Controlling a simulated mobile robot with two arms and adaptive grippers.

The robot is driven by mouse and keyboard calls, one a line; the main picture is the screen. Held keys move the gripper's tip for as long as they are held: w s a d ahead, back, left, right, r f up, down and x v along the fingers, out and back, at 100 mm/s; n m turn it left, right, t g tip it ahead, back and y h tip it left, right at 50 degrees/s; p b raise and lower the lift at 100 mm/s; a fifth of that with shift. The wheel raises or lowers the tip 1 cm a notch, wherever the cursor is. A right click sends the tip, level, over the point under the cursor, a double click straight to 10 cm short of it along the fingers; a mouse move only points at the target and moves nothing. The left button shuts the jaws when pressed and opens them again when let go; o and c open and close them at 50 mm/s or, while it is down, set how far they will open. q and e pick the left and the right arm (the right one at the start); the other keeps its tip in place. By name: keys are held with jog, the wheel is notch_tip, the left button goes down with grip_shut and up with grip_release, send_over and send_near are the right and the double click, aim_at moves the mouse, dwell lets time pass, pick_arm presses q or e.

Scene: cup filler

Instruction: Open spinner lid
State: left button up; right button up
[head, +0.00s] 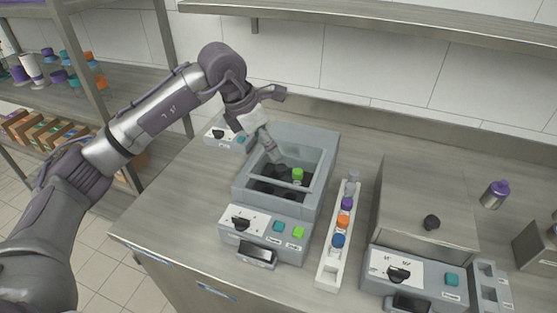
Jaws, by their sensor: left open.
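A grey spinner-like machine (308,205) stands on the counter at the centre. Its top shows a framed rectangular window or opening (312,158), with a green-capped item (297,174) visible inside a dark interior. A light bar crosses the near part of this top. I cannot tell whether a clear lid covers it. My left gripper (281,163) points down at the top of the machine, close to the green cap. It is open, and its fingertips are partly lost against the dark interior. Contact with the lid cannot be made out. My right gripper is not in view.
A white rack (329,272) with purple, orange and blue capped items stands just right of the machine. A second grey machine (425,195) with a black knob is further right. A purple-capped bottle (495,194) stands behind it. A shelf (400,25) overhangs the back.

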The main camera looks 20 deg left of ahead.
aim_at(281, 167)
pick_arm(q)
jog(key=p+x, duration=0.1)
jog(key=x, duration=0.6)
jog(key=shift+w+f, duration=0.1)
jog(key=shift+f, duration=0.05)
jog(key=shift+w+f+p, duration=0.1)
jog(key=shift+f+p, duration=0.2)
jog(key=shift+f, duration=0.15)
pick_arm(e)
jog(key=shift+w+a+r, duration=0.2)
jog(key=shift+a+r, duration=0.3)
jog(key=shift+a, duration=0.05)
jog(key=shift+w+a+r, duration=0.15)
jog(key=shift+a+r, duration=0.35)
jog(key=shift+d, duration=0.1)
pick_arm(q)
grip_shut()
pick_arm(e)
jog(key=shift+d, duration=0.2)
